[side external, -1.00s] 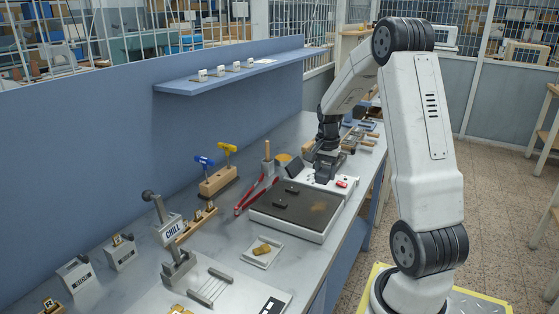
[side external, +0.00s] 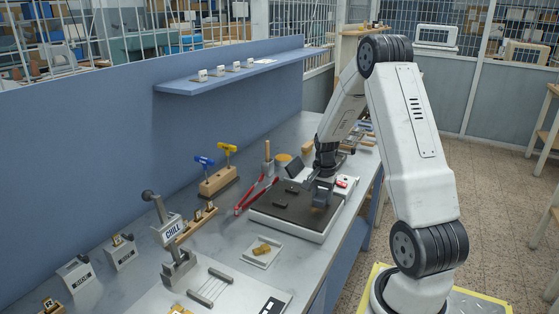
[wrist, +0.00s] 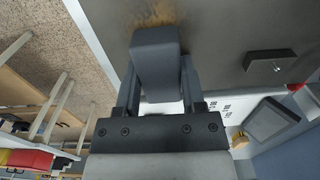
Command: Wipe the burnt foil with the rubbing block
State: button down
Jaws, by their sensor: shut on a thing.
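My gripper (side external: 323,184) is shut on a grey block, which I take to be the rubbing block; in the wrist view the block (wrist: 155,62) sits between the two fingers (wrist: 158,85). It is over the right part of a dark flat plate with a pale frame (side external: 284,226). The burnt patch shows as a brownish smudge (wrist: 158,14) on the dark surface, just beyond the block in the wrist view. In the side view my gripper covers most of that spot. I cannot tell whether the block touches the plate.
A small white tray with a golden piece (side external: 264,249) is in front. A white box with a red button (side external: 345,182) stands behind.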

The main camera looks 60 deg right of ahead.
aim_at(313, 216)
jog(key=shift+a, duration=3.55)
jog(key=shift+d, duration=3.85)
jog(key=shift+d+r, duration=0.15)
jog(key=shift+r, duration=3.95)
